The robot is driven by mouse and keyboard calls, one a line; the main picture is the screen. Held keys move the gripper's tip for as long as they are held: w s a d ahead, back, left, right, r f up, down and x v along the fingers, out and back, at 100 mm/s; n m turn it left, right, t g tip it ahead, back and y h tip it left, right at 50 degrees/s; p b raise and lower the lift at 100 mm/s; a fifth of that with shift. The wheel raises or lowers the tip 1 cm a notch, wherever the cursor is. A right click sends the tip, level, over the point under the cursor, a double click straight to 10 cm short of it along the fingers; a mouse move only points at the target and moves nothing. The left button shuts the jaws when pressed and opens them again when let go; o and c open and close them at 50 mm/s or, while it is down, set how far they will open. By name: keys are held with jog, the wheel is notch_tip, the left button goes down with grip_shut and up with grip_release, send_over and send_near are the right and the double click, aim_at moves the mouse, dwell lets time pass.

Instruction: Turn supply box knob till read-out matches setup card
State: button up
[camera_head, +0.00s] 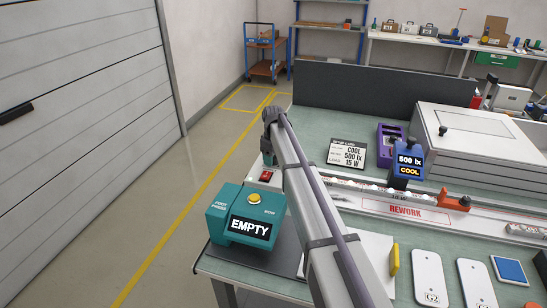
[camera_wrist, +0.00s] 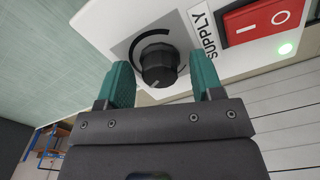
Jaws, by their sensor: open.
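The supply box (camera_wrist: 262,62) fills the top of the wrist view, with a black knob (camera_wrist: 158,62), a red rocker switch and a lit green lamp. The knob's white mark points down in that view. My gripper (camera_wrist: 162,80) is open, its teal fingers on either side of the knob; I cannot tell whether they touch it. In the head view my arm hides the knob and much of the box (camera_head: 265,183). The setup card (camera_head: 347,153) shows COOL, 500 lx and 15 W. A blue meter (camera_head: 396,153) has a read-out showing 500 lx and COOL.
A teal box (camera_head: 222,215) with a yellow button reads EMPTY, left of my arm. A rail (camera_head: 350,203) marked REWORK crosses the bench. A purple holder (camera_head: 385,150) and a large white case (camera_head: 478,135) stand behind the rail. White G2 panels lie in front.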

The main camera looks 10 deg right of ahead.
aim_at(274, 157)
notch_tip(274, 157, up, 11)
jog(key=p, duration=1.1)
jog(key=shift+f, duration=0.1)
jog(key=s+f+m+b, duration=0.1)
jog(key=s+m, duration=0.7)
jog(key=s, duration=3.2)
jog(key=shift+s+f+b, duration=0.2)
jog(key=shift+f+b, duration=0.1)
jog(key=shift+b, duration=0.1)
